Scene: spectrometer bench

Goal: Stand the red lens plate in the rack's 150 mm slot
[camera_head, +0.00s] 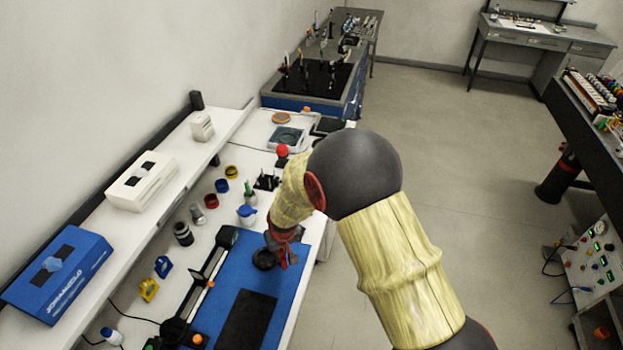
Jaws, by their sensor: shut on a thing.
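My gripper (280,250) points down over the blue mat (225,281), on the right side of the white bench. It is small and partly hidden by my wrist. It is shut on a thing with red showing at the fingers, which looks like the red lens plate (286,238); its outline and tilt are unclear. A low black round piece (264,259) lies on the mat close to the fingers; I cannot tell whether they touch. A small black slotted stand (266,182) farther back may be the rack; no slot labels can be read.
A blue holder (162,266) and a yellow holder (149,289) stand left of a long black rail (205,280). Colored rings, jars and a blue-lidded beaker (247,214) crowd the bench behind. A dark pad (245,322) lies on the near mat. A shelf (120,225) runs along the wall.

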